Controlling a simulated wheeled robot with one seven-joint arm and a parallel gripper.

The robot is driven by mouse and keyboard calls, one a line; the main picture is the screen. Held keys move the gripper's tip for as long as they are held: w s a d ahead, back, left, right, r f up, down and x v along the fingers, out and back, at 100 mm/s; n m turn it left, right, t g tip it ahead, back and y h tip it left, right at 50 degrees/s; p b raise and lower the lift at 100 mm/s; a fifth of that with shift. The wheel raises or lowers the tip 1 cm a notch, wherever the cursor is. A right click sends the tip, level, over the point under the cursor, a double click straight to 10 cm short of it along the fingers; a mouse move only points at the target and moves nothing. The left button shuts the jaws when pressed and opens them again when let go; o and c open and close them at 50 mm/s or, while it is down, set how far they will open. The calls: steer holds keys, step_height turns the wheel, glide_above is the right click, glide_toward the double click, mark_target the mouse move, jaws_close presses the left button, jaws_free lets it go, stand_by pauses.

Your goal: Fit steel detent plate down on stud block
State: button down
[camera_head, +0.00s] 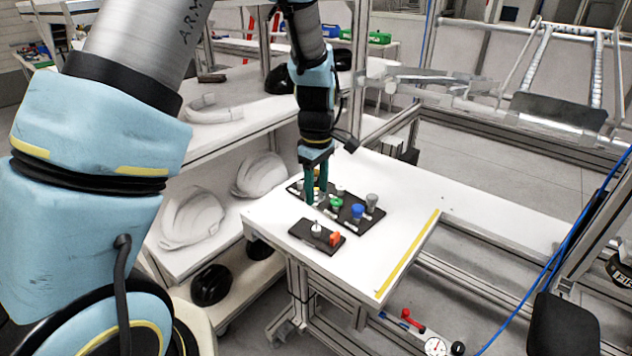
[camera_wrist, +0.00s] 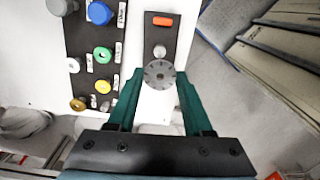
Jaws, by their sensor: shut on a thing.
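The steel detent plate (camera_wrist: 159,75) is a round grey disc with a notched rim and a small centre hole. My gripper (camera_wrist: 161,78), with green fingers, is shut on it by opposite edges. In the head view my gripper (camera_head: 316,198) points down over the near-left part of the dark tray, and the plate is hard to make out there. The stud block (camera_head: 306,236) is a small dark board with a pale round stud and an orange piece. In the wrist view the stud (camera_wrist: 160,51) shows just beyond the plate, which overlaps part of the block.
A larger dark tray (camera_head: 374,217) holds a blue knob (camera_head: 357,211), a grey cylinder (camera_head: 372,201), a green ring (camera_head: 336,202) and other labelled parts. The white table (camera_head: 400,243) is clear to the right, towards a yellow strip (camera_head: 408,252). White helmet shells (camera_head: 192,217) lie on the left shelf.

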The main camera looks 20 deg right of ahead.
stand_by(0.4)
steer(key=shift+f+b, duration=1.65)
steer(key=shift+f, duration=1.25)
steer(key=shift+f+b, duration=0.8)
steer(key=shift+f, duration=1.3)
steer(key=shift+c, duration=1.2)
jaws_free()
steer(key=shift+r, duration=0.1)
step_height(320, 180, up, 11)
steer(key=b, duration=0.2)
